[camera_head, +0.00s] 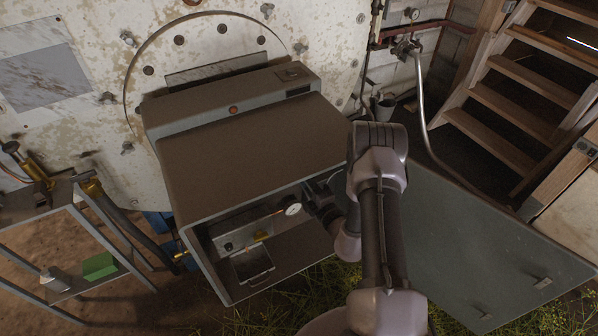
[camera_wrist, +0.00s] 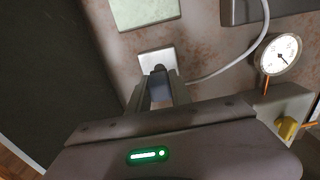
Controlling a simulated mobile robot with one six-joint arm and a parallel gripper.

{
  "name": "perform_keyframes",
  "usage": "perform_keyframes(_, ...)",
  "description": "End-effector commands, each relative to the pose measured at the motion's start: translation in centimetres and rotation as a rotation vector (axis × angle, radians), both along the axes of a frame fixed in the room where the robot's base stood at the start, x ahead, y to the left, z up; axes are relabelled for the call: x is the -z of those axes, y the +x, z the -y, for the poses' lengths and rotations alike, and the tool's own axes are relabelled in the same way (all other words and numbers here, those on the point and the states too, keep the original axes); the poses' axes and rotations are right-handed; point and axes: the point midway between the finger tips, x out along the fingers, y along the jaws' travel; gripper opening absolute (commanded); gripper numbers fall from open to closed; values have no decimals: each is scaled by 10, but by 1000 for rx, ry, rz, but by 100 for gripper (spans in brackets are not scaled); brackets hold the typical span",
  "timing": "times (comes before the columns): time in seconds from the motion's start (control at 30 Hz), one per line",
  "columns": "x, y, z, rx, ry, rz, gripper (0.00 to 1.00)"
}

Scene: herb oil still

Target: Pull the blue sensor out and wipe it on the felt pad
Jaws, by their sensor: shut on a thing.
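My gripper (camera_wrist: 160,92) is shut on a blue-grey piece (camera_wrist: 160,86), which I take to be the blue sensor. Its dark far end meets a white square plate (camera_wrist: 149,59) on the rusty panel; how deep it sits is hidden. In the head view my gripper (camera_head: 324,210) reaches into the open grey cabinet (camera_head: 250,150) from the right, and the sensor does not show there. A flat green pad (camera_head: 100,266), likely the felt pad, lies on the metal stand's shelf at the lower left, far from my gripper.
A round dial gauge (camera_wrist: 279,55) and a yellow knob (camera_wrist: 287,127) are right of my gripper. A white cable (camera_wrist: 232,67) curves close by. The cabinet's open door (camera_head: 480,250) spreads to the right. A tray (camera_head: 252,265) sits inside the cabinet.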

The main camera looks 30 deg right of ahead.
Motion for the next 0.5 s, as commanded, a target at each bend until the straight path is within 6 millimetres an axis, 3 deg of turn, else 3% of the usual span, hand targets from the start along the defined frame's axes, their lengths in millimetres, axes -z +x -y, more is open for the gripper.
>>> perform_keyframes(0.5,0,-21,1,1,1,0,0)
